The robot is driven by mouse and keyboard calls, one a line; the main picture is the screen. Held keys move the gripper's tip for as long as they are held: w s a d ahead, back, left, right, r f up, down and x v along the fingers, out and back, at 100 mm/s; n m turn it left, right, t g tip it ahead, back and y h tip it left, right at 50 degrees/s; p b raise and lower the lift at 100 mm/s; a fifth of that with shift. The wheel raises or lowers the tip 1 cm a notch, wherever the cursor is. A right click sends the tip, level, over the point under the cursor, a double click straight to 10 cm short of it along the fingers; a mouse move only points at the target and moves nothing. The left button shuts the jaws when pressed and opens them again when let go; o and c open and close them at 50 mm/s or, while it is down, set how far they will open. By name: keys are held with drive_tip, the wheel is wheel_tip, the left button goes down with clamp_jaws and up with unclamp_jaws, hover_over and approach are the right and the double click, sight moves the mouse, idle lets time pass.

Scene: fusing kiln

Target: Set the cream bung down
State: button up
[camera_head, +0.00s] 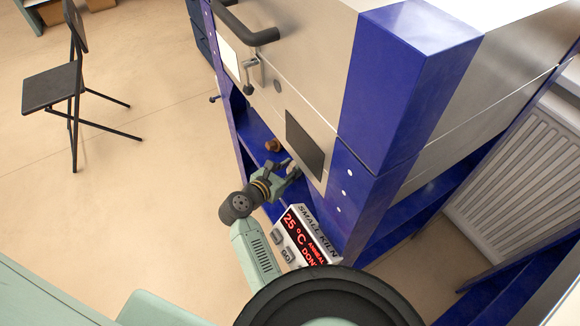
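My gripper (289,170) is at the end of my green arm, low at the front of the kiln (295,45), over or at the blue shelf (255,130) below the kiln body. The fingers are small and partly seen from behind, and I cannot tell whether they are open or shut. I cannot make out a cream bung clearly; a small pale patch at the fingertips may be it or part of the gripper. A small brown object (273,145) sits on the blue shelf just beyond my gripper, apart from it.
A controller box (305,240) with a red display reading 25 °C stands close to my forearm. A blue post (385,120) and the kiln's dark panel (305,145) bound the right side. A black folding chair (55,85) stands at left; the floor between is clear.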

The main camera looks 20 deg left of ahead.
drive_tip(key=o, duration=0.4)
drive_tip(key=shift+r, duration=0.15)
